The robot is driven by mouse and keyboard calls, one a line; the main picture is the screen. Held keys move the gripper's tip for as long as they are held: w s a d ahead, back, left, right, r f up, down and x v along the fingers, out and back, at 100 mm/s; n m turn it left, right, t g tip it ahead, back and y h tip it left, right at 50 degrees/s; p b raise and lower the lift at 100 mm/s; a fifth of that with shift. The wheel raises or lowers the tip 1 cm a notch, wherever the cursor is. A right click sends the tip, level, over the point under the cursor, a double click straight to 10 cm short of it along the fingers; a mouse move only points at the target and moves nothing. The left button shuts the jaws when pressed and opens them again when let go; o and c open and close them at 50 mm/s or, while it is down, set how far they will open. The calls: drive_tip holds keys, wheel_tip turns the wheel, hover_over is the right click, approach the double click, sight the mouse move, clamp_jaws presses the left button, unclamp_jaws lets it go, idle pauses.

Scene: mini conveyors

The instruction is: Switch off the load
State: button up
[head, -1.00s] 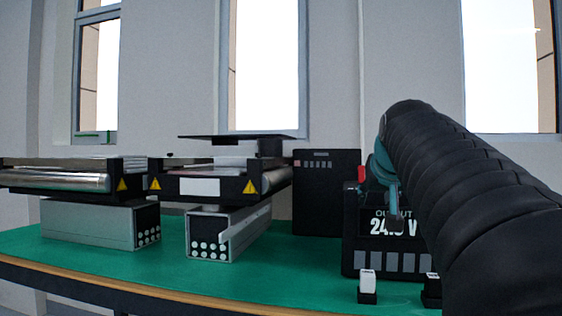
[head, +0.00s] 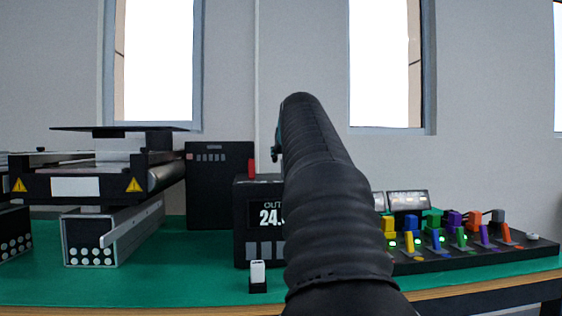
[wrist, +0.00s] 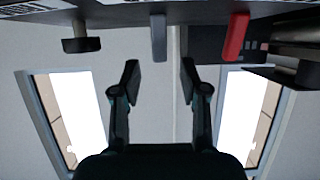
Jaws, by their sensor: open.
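The dark power supply (head: 242,238) stands on the green bench with a display reading "OUT" and "24", partly hidden by my arm. A red lever (head: 252,168) stands up from its top. In the wrist view, which looks inverted, the red lever (wrist: 236,38) is at the upper right, a grey lever (wrist: 159,38) at the top middle and a black knob (wrist: 80,42) at the upper left. My gripper (wrist: 160,68) is open and empty, with the grey lever lined up between its fingertips but apparently beyond them. Which control belongs to the load I cannot tell.
A small white-topped block (head: 258,276) stands before the supply. A panel (head: 470,260) with coloured plugs, levers and green lights lies at the right. A black box (head: 220,190) and a conveyor (head: 75,187) stand left. Green bench (head: 180,280) is bare in front.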

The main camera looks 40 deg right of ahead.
drive_tip(key=shift+x, duration=2.15)
clamp_jaws()
